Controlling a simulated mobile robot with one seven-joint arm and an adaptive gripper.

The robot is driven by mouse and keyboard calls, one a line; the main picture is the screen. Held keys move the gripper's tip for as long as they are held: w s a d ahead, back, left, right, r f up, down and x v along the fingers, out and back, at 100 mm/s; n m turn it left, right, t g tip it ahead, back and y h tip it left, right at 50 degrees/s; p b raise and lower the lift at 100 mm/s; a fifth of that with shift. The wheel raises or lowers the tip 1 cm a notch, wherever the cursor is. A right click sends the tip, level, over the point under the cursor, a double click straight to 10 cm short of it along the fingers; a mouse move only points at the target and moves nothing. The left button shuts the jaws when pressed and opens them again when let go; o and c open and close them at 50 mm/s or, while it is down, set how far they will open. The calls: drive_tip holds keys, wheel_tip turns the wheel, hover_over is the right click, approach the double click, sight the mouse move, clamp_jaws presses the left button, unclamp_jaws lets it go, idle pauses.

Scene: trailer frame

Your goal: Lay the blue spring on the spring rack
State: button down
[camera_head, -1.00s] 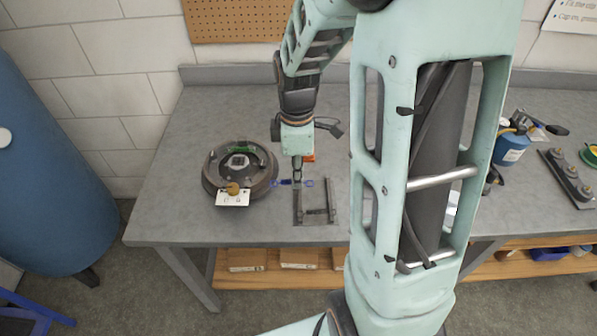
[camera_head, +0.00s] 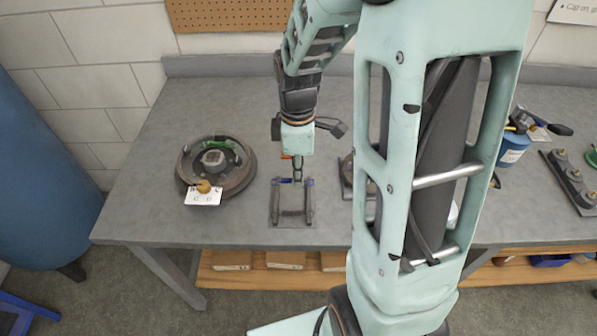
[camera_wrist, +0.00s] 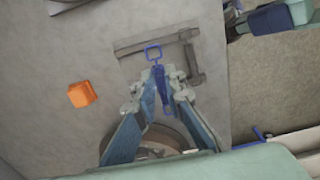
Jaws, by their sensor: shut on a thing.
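The blue spring (camera_head: 309,182) is held crosswise in my gripper (camera_head: 298,178). In the wrist view my gripper (camera_wrist: 163,92) is shut on the spring (camera_wrist: 158,72), with a square blue loop extending past the fingertips. The spring rack (camera_head: 293,208) is a dark frame with two rails on a flat plate on the bench. My gripper is over the rack's far end, and the spring spans roughly across the two rails. The rack (camera_wrist: 190,62) also shows just beyond the spring in the wrist view. I cannot tell whether the spring touches the rails.
A round brake drum assembly (camera_head: 235,183) with a white tag sits left of the rack. An orange block (camera_wrist: 81,94) lies on the bench. A dark part (camera_head: 346,168) stands right of the rack, partly behind my arm. A blue canister (camera_head: 513,150) is farther right.

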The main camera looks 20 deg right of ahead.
drive_tip(key=shift+f+b, duration=1.85)
drive_tip(key=shift+f, duration=0.65)
drive_tip(key=shift+f+b, duration=0.4)
drive_tip(key=shift+f, duration=0.3)
idle(0.7)
drive_tip(key=c, duration=1.9)
unclamp_jaws()
drive_tip(key=shift+c, duration=0.2)
drive_tip(key=shift+c, duration=0.5)
drive_tip(key=shift+c, duration=1)
drive_tip(key=shift+r, duration=0.15)
